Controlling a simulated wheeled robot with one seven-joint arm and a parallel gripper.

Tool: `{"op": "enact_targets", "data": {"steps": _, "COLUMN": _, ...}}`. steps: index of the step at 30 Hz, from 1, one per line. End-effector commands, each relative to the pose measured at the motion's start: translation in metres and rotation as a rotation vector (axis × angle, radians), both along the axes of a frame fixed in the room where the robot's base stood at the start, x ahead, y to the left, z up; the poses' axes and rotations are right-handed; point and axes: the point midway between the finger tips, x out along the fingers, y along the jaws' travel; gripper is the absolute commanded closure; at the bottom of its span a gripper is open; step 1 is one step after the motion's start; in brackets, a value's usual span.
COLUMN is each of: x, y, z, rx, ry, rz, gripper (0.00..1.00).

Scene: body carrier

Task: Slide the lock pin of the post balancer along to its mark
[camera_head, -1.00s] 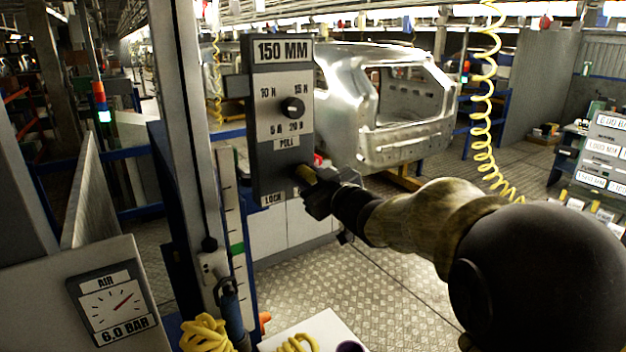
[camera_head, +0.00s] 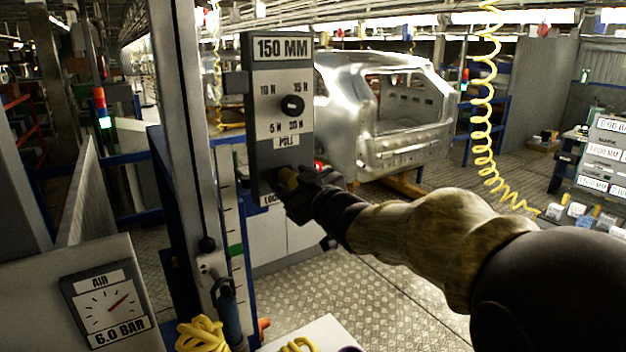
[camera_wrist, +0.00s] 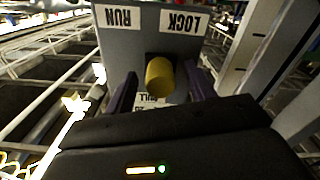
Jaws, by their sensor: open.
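The post balancer is a tall dark box (camera_head: 261,110) with a 150 MM plate, a dial knob and a PULL label. Its yellow lock pin (camera_head: 287,178) sticks out low on the box. The LOCK label (camera_head: 268,200) below is partly hidden by my gripper. My gripper (camera_head: 291,184) is at the pin. The wrist view shows the pin (camera_wrist: 160,77) between my two open fingers (camera_wrist: 162,88), with a gap visible on each side. There the labels appear upside down, RUN (camera_wrist: 119,17) left and LOCK (camera_wrist: 184,21) right. The pin stands between them, nearer LOCK.
A grey post (camera_head: 183,130) stands left of the box, with a scale strip bearing a green mark. An air gauge (camera_head: 104,305) reading 6.0 BAR is at lower left. A yellow coiled hose (camera_head: 481,100) hangs at right. A car body (camera_head: 385,120) is behind.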

Motion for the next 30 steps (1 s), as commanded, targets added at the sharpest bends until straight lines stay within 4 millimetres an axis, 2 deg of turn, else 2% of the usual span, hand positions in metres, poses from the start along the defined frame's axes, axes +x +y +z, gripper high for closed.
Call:
{"op": "enact_targets", "data": {"steps": 5, "x": -0.006, "y": -0.005, "z": 0.0, "rx": 0.001, "ry": -0.001, "rz": -0.001, "gripper": 0.45}}
{"op": "enact_targets", "data": {"steps": 24, "x": -0.056, "y": -0.039, "z": 0.0, "rx": 0.001, "ry": -0.001, "rz": -0.002, "gripper": 0.45}}
{"op": "enact_targets", "data": {"steps": 30, "x": -0.058, "y": -0.04, "z": 0.0, "rx": 0.0, "ry": 0.0, "rz": -0.001, "gripper": 0.45}}
